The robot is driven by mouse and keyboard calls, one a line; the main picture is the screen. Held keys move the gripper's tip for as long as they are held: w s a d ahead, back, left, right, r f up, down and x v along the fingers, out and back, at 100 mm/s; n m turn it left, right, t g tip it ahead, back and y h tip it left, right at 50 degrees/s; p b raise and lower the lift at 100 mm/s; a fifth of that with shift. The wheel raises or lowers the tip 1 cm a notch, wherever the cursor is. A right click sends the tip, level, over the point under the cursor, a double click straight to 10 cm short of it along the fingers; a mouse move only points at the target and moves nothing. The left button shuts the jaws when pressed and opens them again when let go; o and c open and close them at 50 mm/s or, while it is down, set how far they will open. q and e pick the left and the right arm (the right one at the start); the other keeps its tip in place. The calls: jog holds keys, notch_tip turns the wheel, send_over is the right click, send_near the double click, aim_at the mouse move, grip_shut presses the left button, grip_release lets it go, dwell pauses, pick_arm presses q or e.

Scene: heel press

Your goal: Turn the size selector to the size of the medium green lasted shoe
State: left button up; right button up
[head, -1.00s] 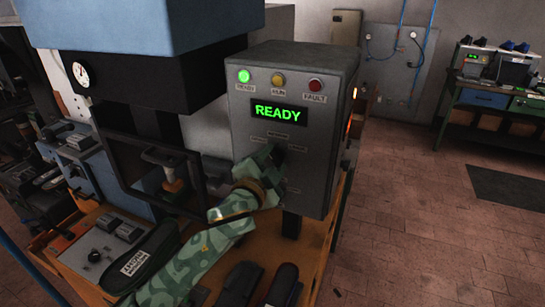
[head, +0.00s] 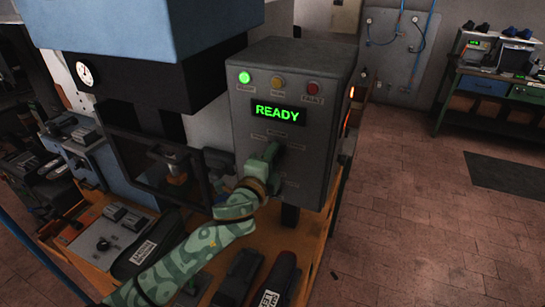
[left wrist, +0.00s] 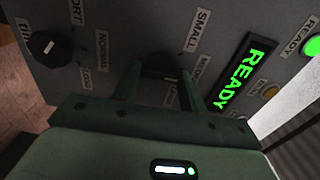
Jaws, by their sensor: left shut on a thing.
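The size selector (left wrist: 160,66) is a dark knob on the grey control box (head: 298,70). In the left wrist view it sits between the two fingers of my left gripper (left wrist: 161,84), which is shut on it. The labels SMALL (left wrist: 198,30) and MEDIUM (left wrist: 197,68) show beside it, and a further label is partly hidden by a finger. The knob's pointer cannot be read. In the head view my green-patterned left gripper (head: 268,156) reaches the box front below the READY display (head: 278,113) and covers the knob. I cannot make out a green lasted shoe. My right gripper is not in view.
A second knob (left wrist: 45,47), with labels NORMAL and LONG, is on the same panel. The press frame (head: 140,155) stands left of the box.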

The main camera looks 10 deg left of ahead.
pick_arm(q)
jog(key=shift+f, duration=0.1)
dwell(0.3)
jog(key=o, duration=1)
jog(key=shift+s, duration=0.1)
jog(key=s+a, duration=0.1)
jog(key=s, duration=0.4)
jog(key=s+a+b, duration=0.1)
jog(key=s, duration=0.4)
jog(key=s+a, duration=0.1)
jog(key=s, duration=0.5)
jog(key=shift+a+b, duration=0.1)
jog(key=shift+b, duration=0.3)
jog(key=shift+w, duration=0.1)
